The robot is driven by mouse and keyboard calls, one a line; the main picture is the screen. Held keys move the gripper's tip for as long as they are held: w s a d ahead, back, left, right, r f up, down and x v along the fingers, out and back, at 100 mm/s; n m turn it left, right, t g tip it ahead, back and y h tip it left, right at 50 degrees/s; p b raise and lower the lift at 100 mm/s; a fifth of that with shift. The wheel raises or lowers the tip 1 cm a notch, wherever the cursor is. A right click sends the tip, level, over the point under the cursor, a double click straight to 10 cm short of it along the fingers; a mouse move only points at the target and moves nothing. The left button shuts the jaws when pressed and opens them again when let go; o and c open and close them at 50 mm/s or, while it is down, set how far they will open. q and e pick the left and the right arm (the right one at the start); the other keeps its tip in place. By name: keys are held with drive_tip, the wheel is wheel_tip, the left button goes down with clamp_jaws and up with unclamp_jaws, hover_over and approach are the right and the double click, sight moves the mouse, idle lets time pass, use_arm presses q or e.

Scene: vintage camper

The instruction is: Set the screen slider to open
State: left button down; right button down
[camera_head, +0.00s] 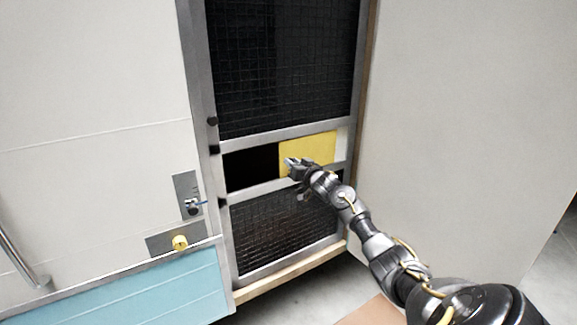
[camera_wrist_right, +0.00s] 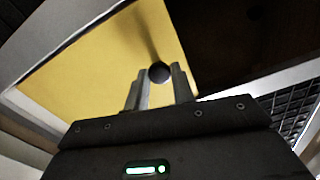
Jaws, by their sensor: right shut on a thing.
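The screen slider is a yellow panel (camera_head: 312,152) in the slot between the two mesh parts of the screen door. It covers the right part of the slot, and a dark opening (camera_head: 250,168) shows to its left. In the right wrist view the yellow panel (camera_wrist_right: 95,70) fills the upper left, with a round dark knob (camera_wrist_right: 159,72) near its edge. My right gripper (camera_head: 291,163) is at the panel's left edge. In the wrist view its fingers (camera_wrist_right: 160,85) are shut on the knob, one on each side. My left gripper is not in view.
The door's metal frame (camera_head: 200,120) surrounds the slot, with mesh above (camera_head: 285,60) and below (camera_head: 280,235). A plain pale panel (camera_head: 470,120) stands at the right.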

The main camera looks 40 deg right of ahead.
drive_tip(key=c, duration=1.2)
unclamp_jaws()
drive_tip(key=shift+o, duration=0.2)
drive_tip(key=s+a+b, duration=0.1)
drive_tip(key=s+b, duration=0.1)
drive_tip(key=s, duration=0.8)
drive_tip(key=shift+s+a, duration=0.4)
